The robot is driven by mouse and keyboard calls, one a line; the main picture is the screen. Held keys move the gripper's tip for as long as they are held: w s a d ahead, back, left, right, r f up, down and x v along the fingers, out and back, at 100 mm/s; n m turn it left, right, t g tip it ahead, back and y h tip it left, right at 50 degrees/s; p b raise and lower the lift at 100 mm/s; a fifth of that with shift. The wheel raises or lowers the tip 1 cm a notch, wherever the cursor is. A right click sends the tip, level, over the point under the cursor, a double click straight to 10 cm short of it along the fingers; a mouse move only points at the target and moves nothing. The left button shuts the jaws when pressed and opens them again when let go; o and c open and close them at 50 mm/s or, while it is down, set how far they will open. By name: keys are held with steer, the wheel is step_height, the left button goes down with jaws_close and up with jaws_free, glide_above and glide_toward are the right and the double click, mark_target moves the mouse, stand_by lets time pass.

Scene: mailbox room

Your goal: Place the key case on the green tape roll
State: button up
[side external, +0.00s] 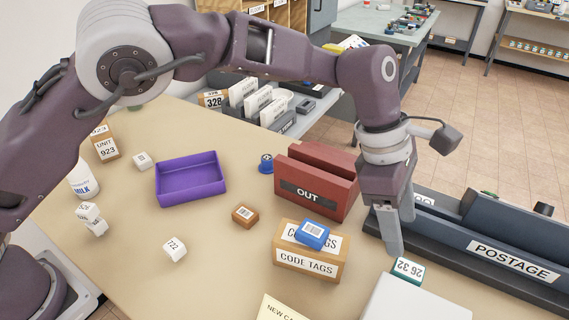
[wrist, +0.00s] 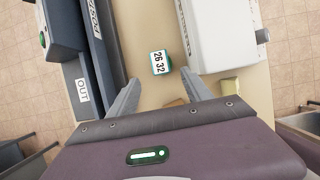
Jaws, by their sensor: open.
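A small teal-green-edged block with a white label reading "26 32" (side external: 407,270) lies on the table beside the white machine. It also shows in the wrist view (wrist: 160,63), just beyond and between my fingertips. I cannot tell for sure whether it is the key case. My gripper (side external: 402,236) points down above and just behind this block, open and empty; its two fingers show apart in the wrist view (wrist: 160,80). A green shape (side external: 135,107) shows partly behind my arm at the far table edge; I cannot tell whether it is the green tape roll.
A dark POSTAGE unit (side external: 510,262) stands right of my gripper, a white machine (side external: 415,302) in front, a red OUT holder (side external: 310,185) left. A blue block (side external: 312,233) sits on the CODE TAGS box (side external: 305,267). A purple tray (side external: 190,180) stands farther left.

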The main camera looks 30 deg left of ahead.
steer(key=s+a+r+m+t, duration=0.1)
steer(key=s+a+r+m, duration=0.15)
steer(key=a+r, duration=0.65)
steer(key=s+a+r+m+t, duration=0.2)
steer(key=a+r+m, duration=0.3)
steer(key=a, duration=0.7)
steer(key=s+a+f+m+t+y, duration=0.1)
steer(key=s+a+m+y, duration=0.1)
steer(key=s+a+m, duration=0.3)
steer(key=s+a+f+m+t+y, duration=0.1)
steer(key=s+a+m, duration=0.4)
steer(key=s+a, duration=0.6)
steer(key=s+f+y, duration=0.1)
steer(key=s, duration=0.3)
steer(key=shift+s+a+t+y, duration=0.2)
steer(key=shift+a+t+y, duration=0.1)
steer(key=shift+a, duration=0.1)
